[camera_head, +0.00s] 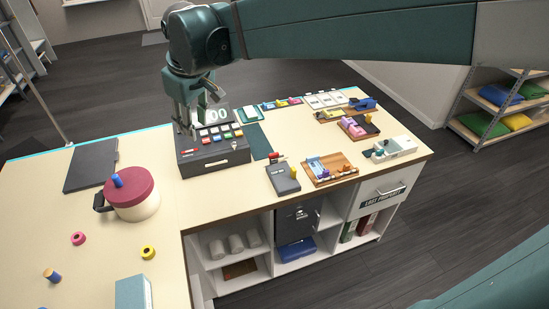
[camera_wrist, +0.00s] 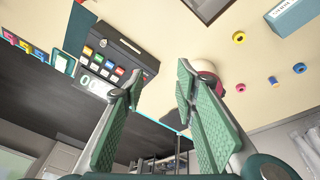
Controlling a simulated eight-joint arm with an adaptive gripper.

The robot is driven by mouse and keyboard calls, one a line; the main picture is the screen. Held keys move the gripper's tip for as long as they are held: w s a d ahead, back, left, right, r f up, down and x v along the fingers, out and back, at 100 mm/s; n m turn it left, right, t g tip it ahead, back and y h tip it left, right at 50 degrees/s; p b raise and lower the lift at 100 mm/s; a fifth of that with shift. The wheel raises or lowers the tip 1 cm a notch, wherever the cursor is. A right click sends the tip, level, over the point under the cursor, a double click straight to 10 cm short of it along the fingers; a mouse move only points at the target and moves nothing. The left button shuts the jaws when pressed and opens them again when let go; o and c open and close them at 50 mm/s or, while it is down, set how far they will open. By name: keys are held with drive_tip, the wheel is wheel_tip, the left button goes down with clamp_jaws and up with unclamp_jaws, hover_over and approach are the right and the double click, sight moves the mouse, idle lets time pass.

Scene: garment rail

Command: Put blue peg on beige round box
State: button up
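The beige round box (camera_head: 132,209) stands on the left part of the counter, with a dark red lid (camera_head: 135,188) and a black handle at its left. A short blue peg (camera_head: 117,180) stands upright on the lid, left of its middle. The box also shows partly in the wrist view (camera_wrist: 207,67), behind a finger; the peg on its lid is not clear there.
The grey register (camera_head: 213,155) has coloured keys. Trays fill the right side.

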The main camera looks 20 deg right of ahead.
drive_tip(key=s+d+f+m+t, duration=0.2)
drive_tip(key=s+d+f+m, duration=0.1)
drive_tip(key=s+d, duration=0.7)
drive_tip(key=s+d+f+m+t+h, duration=0.1)
drive_tip(key=s+d+f+m, duration=0.3)
drive_tip(key=s+d, duration=0.5)
drive_tip(key=s+f, duration=0.1)
drive_tip(key=s, duration=0.4)
drive_tip(key=shift+d+f+m+t, duration=0.25)
drive_tip(key=shift+d+m+t, duration=0.05)
drive_tip(key=shift+d+t, duration=0.1)
